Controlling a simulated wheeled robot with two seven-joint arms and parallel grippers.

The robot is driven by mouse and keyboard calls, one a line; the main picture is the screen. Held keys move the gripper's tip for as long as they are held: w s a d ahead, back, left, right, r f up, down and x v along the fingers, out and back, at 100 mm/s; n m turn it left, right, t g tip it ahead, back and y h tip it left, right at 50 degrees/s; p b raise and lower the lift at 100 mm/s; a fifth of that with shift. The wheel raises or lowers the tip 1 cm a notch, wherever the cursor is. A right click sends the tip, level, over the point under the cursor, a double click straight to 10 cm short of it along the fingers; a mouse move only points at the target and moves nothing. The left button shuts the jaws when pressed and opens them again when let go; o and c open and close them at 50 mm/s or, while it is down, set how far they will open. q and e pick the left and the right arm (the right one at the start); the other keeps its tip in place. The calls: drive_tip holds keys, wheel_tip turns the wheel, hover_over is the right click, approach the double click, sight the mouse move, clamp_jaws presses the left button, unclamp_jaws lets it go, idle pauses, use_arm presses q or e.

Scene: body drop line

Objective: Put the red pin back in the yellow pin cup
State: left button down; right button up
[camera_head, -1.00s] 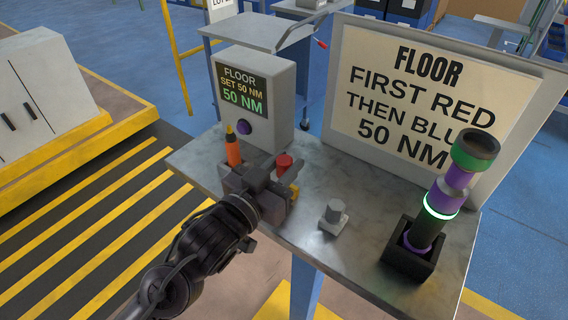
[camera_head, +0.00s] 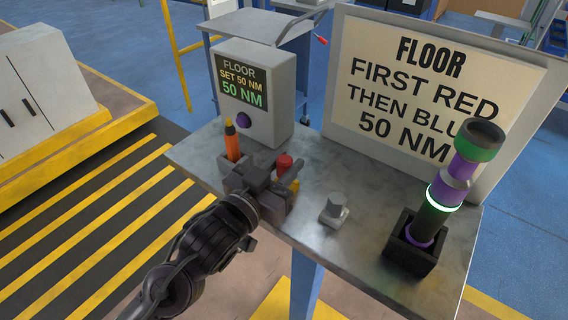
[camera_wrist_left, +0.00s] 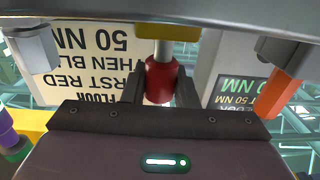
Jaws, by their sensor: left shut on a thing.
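The red pin (camera_head: 284,164) stands upright at the front left of the metal table. In the left wrist view, which is upside down, its red head (camera_wrist_left: 160,80) is between my left fingers and a pale shank runs from it to a yellow part. My left gripper (camera_wrist_left: 160,92) is shut on the red head; it also shows in the head view (camera_head: 275,184). The yellow pin cup (camera_head: 294,187) is mostly hidden behind the gripper, and its yellow (camera_wrist_left: 168,31) shows at the shank's end. I cannot tell how far the shank is inside the cup. My right gripper is out of view.
An orange tool (camera_head: 232,142) stands left of my gripper, before a grey display box (camera_head: 262,80). A grey bolt block (camera_head: 335,212) and a black holder (camera_head: 413,255) with a green and purple tool stand to the right. A large sign (camera_head: 430,90) borders the back.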

sight(280, 175)
use_arm(q)
drive_tip(key=shift+f+b, duration=0.3)
drive_tip(key=shift+f, duration=0.2)
drive_tip(key=c, duration=1.1)
unclamp_jaws()
drive_tip(key=shift+v, duration=3.5)
drive_tip(key=shift+f, duration=0.1)
